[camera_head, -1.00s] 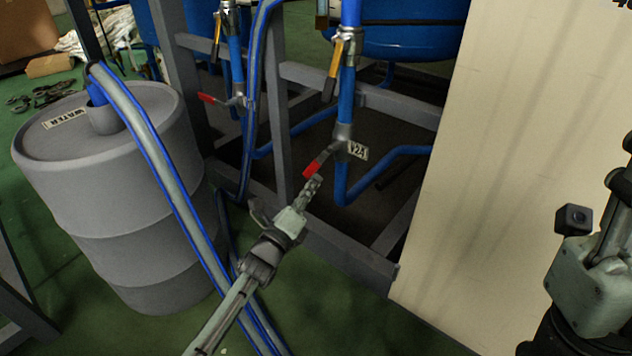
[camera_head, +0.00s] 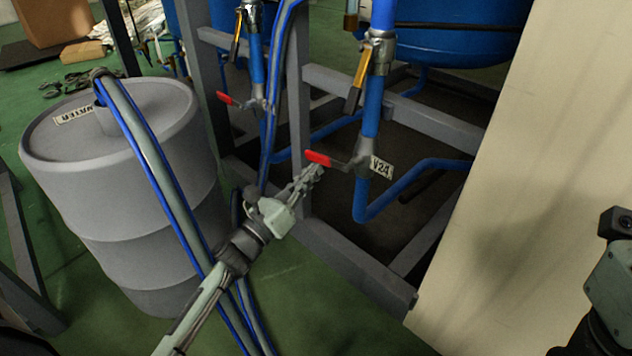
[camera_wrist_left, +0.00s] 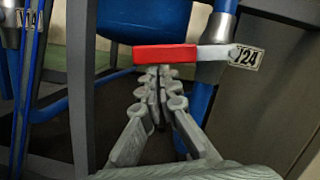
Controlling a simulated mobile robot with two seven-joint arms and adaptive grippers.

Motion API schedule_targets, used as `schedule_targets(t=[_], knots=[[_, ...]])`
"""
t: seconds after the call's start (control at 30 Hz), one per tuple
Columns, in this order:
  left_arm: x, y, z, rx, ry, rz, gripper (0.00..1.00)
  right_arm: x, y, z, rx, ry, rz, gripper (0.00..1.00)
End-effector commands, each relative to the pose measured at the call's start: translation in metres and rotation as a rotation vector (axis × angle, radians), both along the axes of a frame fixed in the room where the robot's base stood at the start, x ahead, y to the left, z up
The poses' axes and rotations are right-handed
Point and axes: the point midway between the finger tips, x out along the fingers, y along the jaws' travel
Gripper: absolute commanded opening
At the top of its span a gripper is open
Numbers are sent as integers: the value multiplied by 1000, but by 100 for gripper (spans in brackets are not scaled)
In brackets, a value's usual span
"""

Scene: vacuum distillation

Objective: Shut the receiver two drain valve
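The drain valve tagged V24 has a red-sleeved lever (camera_head: 319,158), which also shows in the left wrist view (camera_wrist_left: 165,54). The lever points left, roughly across the vertical blue pipe (camera_head: 369,120). Its metal root joins the valve body beside the V24 tag (camera_head: 381,168). My left gripper (camera_head: 316,172) is just below the lever with its fingers together and nothing between them. In the left wrist view its fingertips (camera_wrist_left: 158,76) are at the lever's lower edge; I cannot tell whether they touch. At the right edge only part of my right wrist shows; its fingers are out of view.
A second red-handled valve (camera_head: 226,98) is on the pipe to the left. A yellow-handled valve (camera_head: 360,68) sits above V24. Grey frame beams (camera_head: 345,255) surround the pipes. A grey water drum (camera_head: 120,180) with hoses stands left, and a cream panel (camera_head: 520,200) stands right.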

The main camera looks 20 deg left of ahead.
Motion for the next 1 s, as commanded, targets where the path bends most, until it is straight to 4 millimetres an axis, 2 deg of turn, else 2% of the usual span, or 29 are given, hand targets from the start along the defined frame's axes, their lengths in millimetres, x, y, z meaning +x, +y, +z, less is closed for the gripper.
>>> schedule_targets(t=[0.4, 1.0], knots=[[3, 9, 16, 106, -42, 4, 0, 1, 1, -2, -11, -7, -1, 40], [4, 9, 19, 128, -51, 2, 0, 0, 1, 0, -16, -13, -2, 40]])
